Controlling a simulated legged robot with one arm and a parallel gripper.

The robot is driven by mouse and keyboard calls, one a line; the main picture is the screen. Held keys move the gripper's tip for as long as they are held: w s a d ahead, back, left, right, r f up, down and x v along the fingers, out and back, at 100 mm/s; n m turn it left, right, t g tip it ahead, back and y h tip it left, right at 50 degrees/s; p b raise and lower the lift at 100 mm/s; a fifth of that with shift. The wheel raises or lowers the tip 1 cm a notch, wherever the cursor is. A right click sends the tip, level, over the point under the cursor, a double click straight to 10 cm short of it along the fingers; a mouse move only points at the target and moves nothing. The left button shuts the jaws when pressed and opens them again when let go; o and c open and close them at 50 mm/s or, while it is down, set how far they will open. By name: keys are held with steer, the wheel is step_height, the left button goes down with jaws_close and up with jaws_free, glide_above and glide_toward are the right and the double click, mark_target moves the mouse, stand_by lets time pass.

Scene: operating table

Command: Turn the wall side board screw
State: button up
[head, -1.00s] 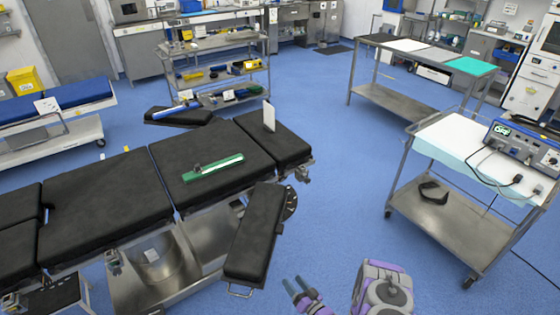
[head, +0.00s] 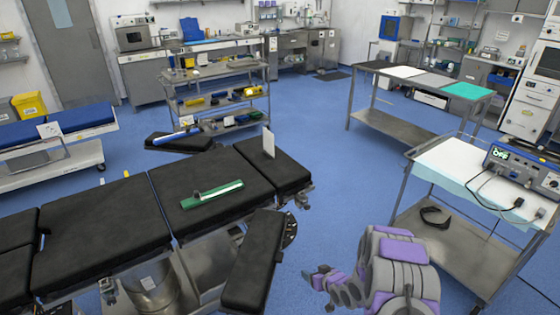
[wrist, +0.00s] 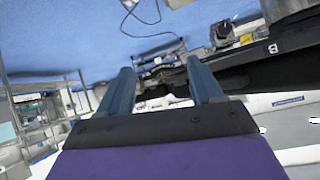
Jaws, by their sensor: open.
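The operating table (head: 105,220) has black pads. One black side board (head: 252,262) angles off its near side, with a dark toothed round joint (head: 290,230) beside it. Another side board (head: 180,142) shows at the far side. I cannot make out which small part is the wall side board screw. My gripper (wrist: 160,75) is open and empty, its two blue fingers apart in the wrist view. Beyond them is a dark table edge (wrist: 262,70) with a metal and dark knob-like fitting (wrist: 222,34). In the head view my purple and grey arm is right of the table, apart from it.
A steel cart (head: 455,245) with a monitor (head: 522,168) stands at right. Blue floor (head: 345,190) is clear between the table and this cart.

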steer(key=s+d+r+m+g+h, duration=0.1)
steer(key=s+d+r+g+h, duration=0.1)
steer(key=s+r, duration=0.35)
steer(key=s+d+r+g+h, duration=0.1)
steer(key=s+d+r+h, duration=0.15)
steer(key=r, duration=0.65)
steer(key=s+d+r+m+g+h, duration=0.1)
steer(key=s+d+r+g, duration=0.15)
steer(key=r, duration=0.55)
steer(key=s+a+r+g, duration=0.2)
steer(key=s+r, duration=0.3)
steer(key=s, duration=0.7)
steer(key=s+a+r+m+g, duration=0.1)
steer(key=s+r, duration=0.4)
steer(key=s, duration=0.7)
steer(key=s+a+r+g, duration=0.3)
steer(key=s+r, duration=0.2)
steer(key=s, duration=0.7)
steer(key=shift+s+m, duration=0.25)
steer(key=shift+m, duration=0.05)
